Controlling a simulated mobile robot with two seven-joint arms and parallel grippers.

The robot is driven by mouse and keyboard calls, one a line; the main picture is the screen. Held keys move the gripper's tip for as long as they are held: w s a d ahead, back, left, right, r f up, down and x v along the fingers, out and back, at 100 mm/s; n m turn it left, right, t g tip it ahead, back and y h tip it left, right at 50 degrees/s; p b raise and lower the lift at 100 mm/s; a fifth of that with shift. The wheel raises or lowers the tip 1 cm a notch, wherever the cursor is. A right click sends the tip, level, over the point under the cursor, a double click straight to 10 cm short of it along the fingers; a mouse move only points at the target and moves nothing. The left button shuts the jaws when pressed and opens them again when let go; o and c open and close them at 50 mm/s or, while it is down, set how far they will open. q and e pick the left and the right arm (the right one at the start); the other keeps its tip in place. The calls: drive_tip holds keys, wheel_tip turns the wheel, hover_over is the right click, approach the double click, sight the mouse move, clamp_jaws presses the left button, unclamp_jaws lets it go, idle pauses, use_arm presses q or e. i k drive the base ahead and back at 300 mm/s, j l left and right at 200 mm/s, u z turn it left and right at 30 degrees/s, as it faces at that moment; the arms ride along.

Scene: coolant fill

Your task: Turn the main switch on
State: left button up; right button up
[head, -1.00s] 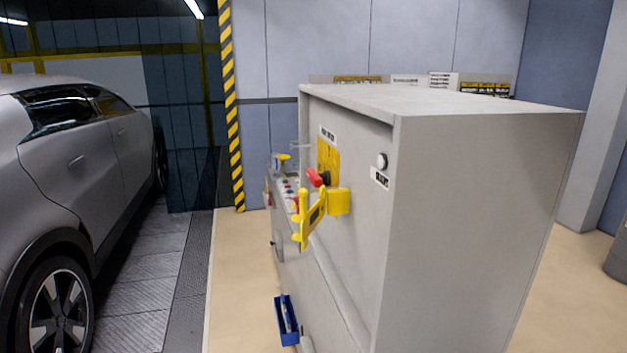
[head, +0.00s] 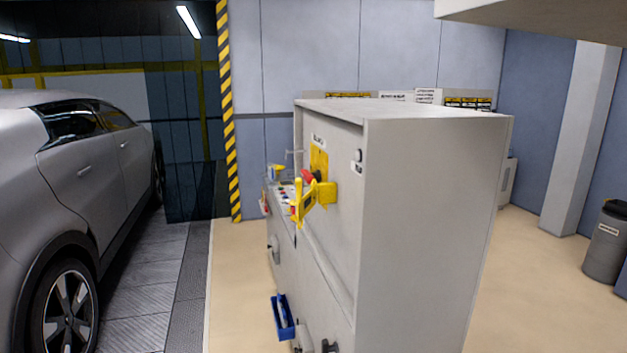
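The main switch is a red handle (head: 307,176) on a yellow plate (head: 319,160), on the panel face of the grey cabinet (head: 420,200). I see it from the side, so its exact angle is hard to tell. A yellow bracket-like piece (head: 307,203) sticks out from the panel just below the switch and appears to stand swung open. Neither of my grippers shows in the head view.
A grey car (head: 80,190) stands at the left. A blue holder (head: 282,318) sticks out low on the cabinet front. A striped yellow-black post (head: 229,120) stands behind. A bin (head: 606,243) is at the far right. Beige floor (head: 238,290) between car and cabinet is clear.

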sight(308, 176)
drive_tip(key=z, duration=1.3)
drive_tip(key=i+j, duration=0.1)
drive_tip(key=j, duration=0.35)
drive_tip(key=i+j, duration=0.15)
drive_tip(key=j, duration=0.3)
drive_tip(key=i+j, duration=0.1)
drive_tip(key=j, duration=0.35)
drive_tip(key=i+j, duration=0.1)
drive_tip(key=j, duration=0.35)
drive_tip(key=i+j, duration=0.1)
drive_tip(key=j, duration=0.35)
drive_tip(key=i+j+z, duration=0.1)
drive_tip(key=j, duration=0.35)
drive_tip(key=i+j, duration=0.15)
drive_tip(key=j, duration=0.35)
